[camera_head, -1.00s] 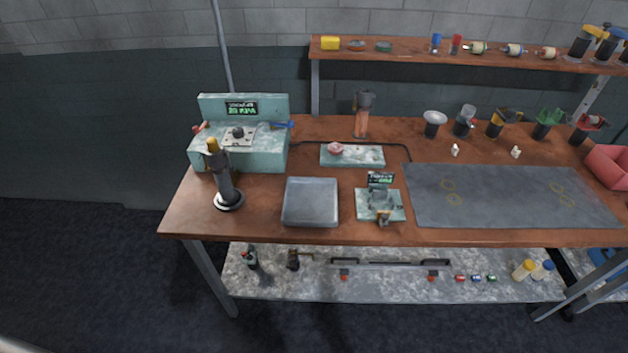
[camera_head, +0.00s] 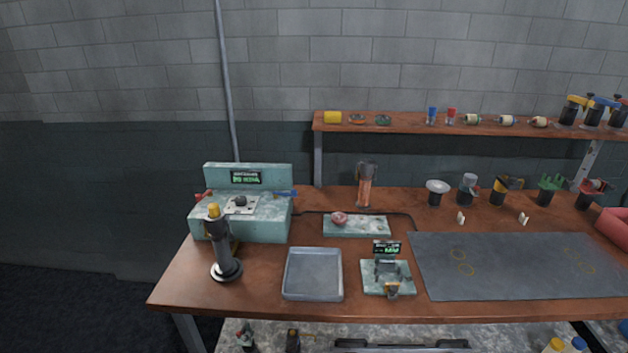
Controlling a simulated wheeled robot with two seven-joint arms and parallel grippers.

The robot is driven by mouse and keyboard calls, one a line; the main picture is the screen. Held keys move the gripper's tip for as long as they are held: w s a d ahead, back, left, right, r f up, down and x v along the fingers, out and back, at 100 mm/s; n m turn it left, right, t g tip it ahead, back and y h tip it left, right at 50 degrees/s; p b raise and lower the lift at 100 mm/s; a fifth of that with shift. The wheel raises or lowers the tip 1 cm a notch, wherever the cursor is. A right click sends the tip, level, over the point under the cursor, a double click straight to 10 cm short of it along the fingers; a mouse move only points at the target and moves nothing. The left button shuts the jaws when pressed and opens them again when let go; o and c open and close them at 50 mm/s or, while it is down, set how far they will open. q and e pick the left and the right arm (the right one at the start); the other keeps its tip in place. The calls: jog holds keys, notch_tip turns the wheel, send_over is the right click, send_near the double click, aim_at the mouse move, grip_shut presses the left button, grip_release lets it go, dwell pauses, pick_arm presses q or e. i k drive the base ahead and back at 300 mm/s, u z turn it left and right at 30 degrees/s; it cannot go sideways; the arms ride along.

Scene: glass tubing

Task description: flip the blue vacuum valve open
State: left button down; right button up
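The blue vacuum valve (camera_head: 285,194) is a small blue lever on the upper right of the pale green machine (camera_head: 262,226), at the left of the bench. It sticks out sideways, roughly level, past the machine's right edge. A red lever (camera_head: 201,196) sits on the machine's left side, and a green-lit display (camera_head: 246,177) is on its back panel. Neither of my grippers is in view.
A dark upright tool with a yellow top (camera_head: 224,250) stands in front of the machine. A grey tray (camera_head: 313,274), a small green device (camera_head: 387,278) and a dark mat (camera_head: 520,268) lie to the right. A shelf (camera_head: 400,124) runs behind.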

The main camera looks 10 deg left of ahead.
aim_at(293, 194)
jog(key=k, duration=0.45)
jog(key=u, duration=0.9)
jog(key=i, duration=0.75)
jog(key=z, duration=0.15)
